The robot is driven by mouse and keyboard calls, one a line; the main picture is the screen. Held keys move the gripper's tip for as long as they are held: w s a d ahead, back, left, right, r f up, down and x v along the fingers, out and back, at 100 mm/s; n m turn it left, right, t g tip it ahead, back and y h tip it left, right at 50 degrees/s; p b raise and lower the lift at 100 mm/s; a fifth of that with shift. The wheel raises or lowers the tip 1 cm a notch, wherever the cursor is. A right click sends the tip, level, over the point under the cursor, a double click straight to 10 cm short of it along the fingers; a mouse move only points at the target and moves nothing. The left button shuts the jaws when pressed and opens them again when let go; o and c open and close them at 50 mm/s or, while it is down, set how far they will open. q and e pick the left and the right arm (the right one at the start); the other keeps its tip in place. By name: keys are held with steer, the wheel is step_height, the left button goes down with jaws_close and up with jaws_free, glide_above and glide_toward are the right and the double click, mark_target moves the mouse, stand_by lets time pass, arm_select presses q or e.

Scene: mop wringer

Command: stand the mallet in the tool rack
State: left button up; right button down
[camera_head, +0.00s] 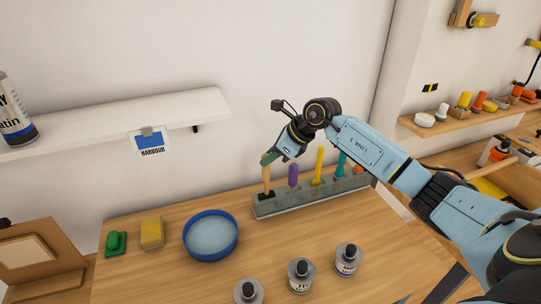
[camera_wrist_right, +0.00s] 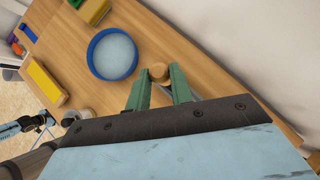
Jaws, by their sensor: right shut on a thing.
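My right gripper (camera_head: 268,158) is shut on the mallet (camera_head: 267,176), a tan wooden handle held upright at the left end of the tool rack. The handle's round end (camera_wrist_right: 158,71) shows between the green fingers in the right wrist view. Something dark is at the handle's lower end; I cannot tell whether it is the mallet's head or part of the rack, nor whether the mallet is seated. The grey tool rack (camera_head: 310,200) stands at the back of the bench, holding purple, yellow, teal and orange handles to the right.
A blue-rimmed dish (camera_head: 210,254), a yellow sponge (camera_head: 152,233) and a green object (camera_head: 115,243) lie left of the rack. Three bottles (camera_head: 300,277) stand at the front. A white shelf (camera_head: 115,118) juts from the wall at the left. Bench between dish and bottles is clear.

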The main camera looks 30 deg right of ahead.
steer(key=shift+f+b, duration=1.8)
steer(key=shift+f, duration=0.4)
steer(key=c, duration=1.2)
jaws_free()
steer(key=shift+o, duration=0.2)
steer(key=b+v, duration=0.1)
steer(key=v, duration=1.2)
steer(key=shift+r, duration=0.2)
